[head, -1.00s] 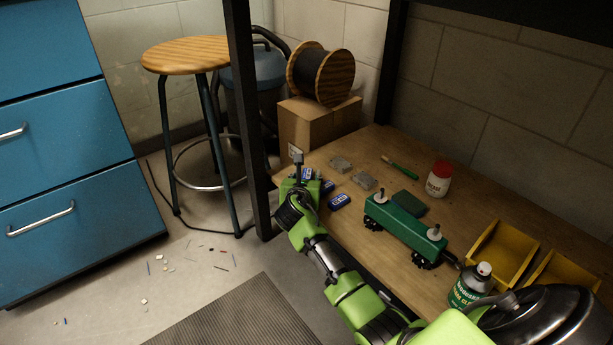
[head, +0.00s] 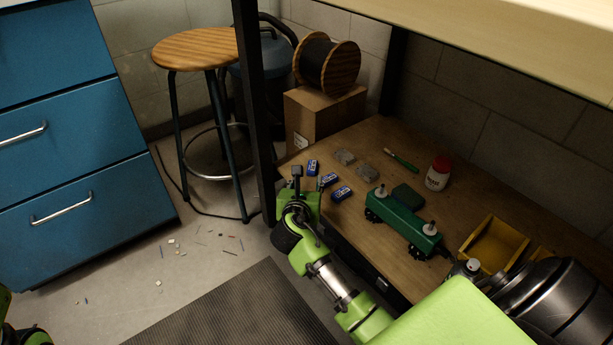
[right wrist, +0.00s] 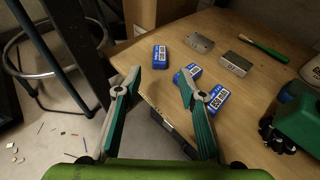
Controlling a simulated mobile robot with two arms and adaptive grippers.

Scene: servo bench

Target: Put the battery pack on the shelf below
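Three blue battery packs with white labels lie on the wooden lower shelf (head: 385,140), near its left front corner: a far one (head: 313,166), a middle one (head: 329,180) and a near one (head: 341,193). In the right wrist view the far pack (right wrist: 160,57) is fully clear, while my right finger partly covers the middle pack (right wrist: 188,73) and sits close to the near pack (right wrist: 219,97). My right gripper (right wrist: 159,78) is open with nothing between its fingers, at the shelf's front edge. My left gripper is out of view; only part of my left arm shows.
Two grey blocks (head: 344,157), a green-handled tool (head: 401,160), a red-capped jar (head: 438,174), a green wheeled device (head: 402,220) and a yellow bin (head: 494,246) stand on the shelf. A dark post (head: 256,110) rises at its left corner. The bench top (head: 510,40) overhangs.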

